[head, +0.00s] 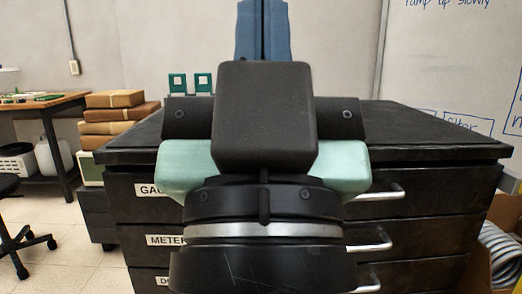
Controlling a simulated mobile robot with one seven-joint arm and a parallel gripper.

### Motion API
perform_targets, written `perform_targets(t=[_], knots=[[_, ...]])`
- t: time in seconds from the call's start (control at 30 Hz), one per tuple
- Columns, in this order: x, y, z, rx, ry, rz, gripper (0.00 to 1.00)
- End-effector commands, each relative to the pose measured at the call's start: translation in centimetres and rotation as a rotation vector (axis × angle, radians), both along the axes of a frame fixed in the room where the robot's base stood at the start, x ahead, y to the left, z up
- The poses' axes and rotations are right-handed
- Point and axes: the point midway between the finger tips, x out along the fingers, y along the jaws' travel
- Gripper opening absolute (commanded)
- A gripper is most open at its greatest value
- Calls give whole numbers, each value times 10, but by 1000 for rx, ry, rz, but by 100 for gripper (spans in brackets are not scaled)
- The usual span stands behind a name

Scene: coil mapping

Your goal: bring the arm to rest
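My arm's end fills the middle of the head view, with black housings, a pale green body and a silver ring. My gripper (263,8) points up and away at the top of the picture. Its two blue fingers stand side by side with only a thin dark seam between them, and nothing shows held. The tips reach the top edge of the picture. The gripper is in front of the black drawer cabinet (445,145) and hides the middle of it.
Two small green square frames (203,83) stand at the cabinet top's back left. Labelled drawers with metal handles (375,194) face me. Brown boxes (118,115), a workbench (40,103) and a chair (15,243) are at left. A whiteboard (440,60) and grey hose (505,255) are at right.

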Motion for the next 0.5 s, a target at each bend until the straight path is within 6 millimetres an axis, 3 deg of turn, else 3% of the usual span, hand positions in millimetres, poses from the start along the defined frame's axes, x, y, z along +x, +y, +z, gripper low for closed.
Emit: perform_targets(t=[0.03,0.5], knots=[[0,0,35,-1,0,-1,0],[1,1,180,-4,3,-3,0]])
